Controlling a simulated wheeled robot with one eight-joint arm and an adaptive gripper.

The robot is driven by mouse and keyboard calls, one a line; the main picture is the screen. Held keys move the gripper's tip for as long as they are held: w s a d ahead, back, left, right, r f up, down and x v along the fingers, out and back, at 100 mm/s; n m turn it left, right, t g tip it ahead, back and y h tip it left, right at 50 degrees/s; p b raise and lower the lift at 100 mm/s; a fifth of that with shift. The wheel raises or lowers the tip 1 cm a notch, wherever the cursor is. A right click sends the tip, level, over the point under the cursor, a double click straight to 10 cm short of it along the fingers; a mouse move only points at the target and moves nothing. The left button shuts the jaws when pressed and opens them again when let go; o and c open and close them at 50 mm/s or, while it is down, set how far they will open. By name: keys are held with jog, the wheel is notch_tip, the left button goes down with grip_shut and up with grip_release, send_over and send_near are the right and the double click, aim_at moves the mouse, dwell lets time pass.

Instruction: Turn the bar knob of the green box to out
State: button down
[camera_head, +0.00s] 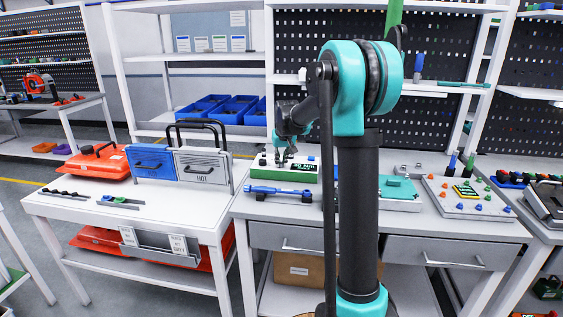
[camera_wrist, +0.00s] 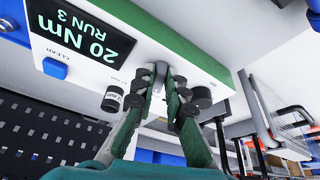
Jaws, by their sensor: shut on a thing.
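The green box (camera_head: 290,174) stands on the right-hand bench in the head view, with a white top face and green sides. In the wrist view the box (camera_wrist: 190,45) fills the upper part, with a dark display reading "20 Nm RUN 3", a blue button and a black round knob. My gripper (camera_head: 285,155) is over the top of the box, fingers pointing down. In the wrist view my gripper (camera_wrist: 160,82) is shut on the small grey bar knob (camera_wrist: 160,70). The fingers hide most of the knob, and I cannot read which mark it points to.
A blue tool (camera_head: 285,192) lies in front of the box. A teal case (camera_head: 398,188) and a board with coloured pegs (camera_head: 470,195) lie to the right. A blue case (camera_head: 152,162) and a grey HOT case (camera_head: 204,168) stand on the left table.

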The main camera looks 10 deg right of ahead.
jog(key=m+h, duration=0.1)
jog(key=m, duration=0.1)
jog(key=a+m+h, duration=0.1)
jog(key=m, duration=0.2)
jog(key=shift+w+g, duration=0.1)
jog(key=shift+g, duration=0.2)
jog(key=m, duration=0.2)
jog(key=m+g+h, duration=0.1)
jog(key=m, duration=0.2)
jog(key=shift+w+a+h, duration=0.2)
jog(key=shift+h, duration=0.1)
jog(key=shift+m, duration=0.3)
jog(key=c, duration=1.6)
grip_release()
jog(key=shift+o, duration=0.2)
jog(key=v, duration=1.2)
jog(key=shift+a, duration=0.1)
